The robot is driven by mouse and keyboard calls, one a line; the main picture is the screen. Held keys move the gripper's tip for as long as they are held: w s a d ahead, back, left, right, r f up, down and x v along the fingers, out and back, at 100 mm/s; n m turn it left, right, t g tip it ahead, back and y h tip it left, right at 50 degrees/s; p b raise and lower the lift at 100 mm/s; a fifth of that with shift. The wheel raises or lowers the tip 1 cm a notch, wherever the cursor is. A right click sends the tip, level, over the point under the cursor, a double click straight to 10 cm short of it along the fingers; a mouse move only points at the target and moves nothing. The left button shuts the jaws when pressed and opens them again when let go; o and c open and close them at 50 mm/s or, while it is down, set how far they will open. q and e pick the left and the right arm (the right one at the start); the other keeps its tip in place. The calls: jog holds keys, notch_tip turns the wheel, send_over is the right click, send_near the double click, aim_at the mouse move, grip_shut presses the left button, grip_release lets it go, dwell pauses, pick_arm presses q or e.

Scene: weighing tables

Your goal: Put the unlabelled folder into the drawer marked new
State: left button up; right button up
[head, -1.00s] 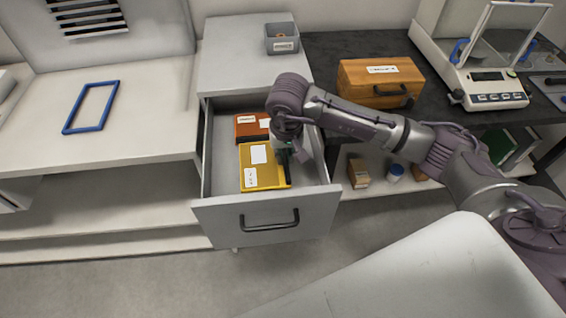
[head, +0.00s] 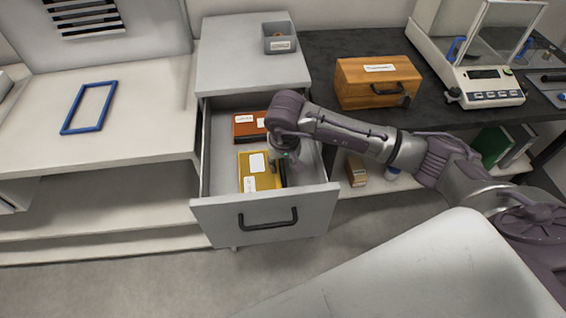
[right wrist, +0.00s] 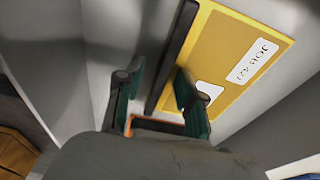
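A yellow folder (head: 247,172) with a black spine lies in the open grey drawer (head: 212,215). It bears white labels, one reading roughly "JOB 421" in the right wrist view (right wrist: 224,62). A red-orange folder (head: 243,131) with white labels lies behind it. My right gripper (head: 284,174) points down into the drawer at the yellow folder's right edge. In the right wrist view its fingers (right wrist: 158,98) are apart, one on each side of the black spine; contact is unclear. No marking shows on the drawer front. My left gripper is out of view.
A grey bin (head: 280,45) stands on the cabinet above the drawer. A wooden box (head: 375,88) and a balance (head: 485,85) stand on the dark table. A blue frame (head: 76,122) lies on the left table. Green folders (head: 492,143) stand low at right.

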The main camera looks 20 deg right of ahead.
jog(key=shift+r, duration=0.1)
jog(key=shift+r, duration=0.25)
notch_tip(320, 180, up, 12)
jog(key=s+b, duration=0.1)
jog(key=b, duration=0.1)
jog(key=shift+s+a+f, duration=0.2)
jog(key=shift+s+f, duration=0.05)
jog(key=shift+s, duration=0.1)
jog(key=shift+s+f, duration=0.1)
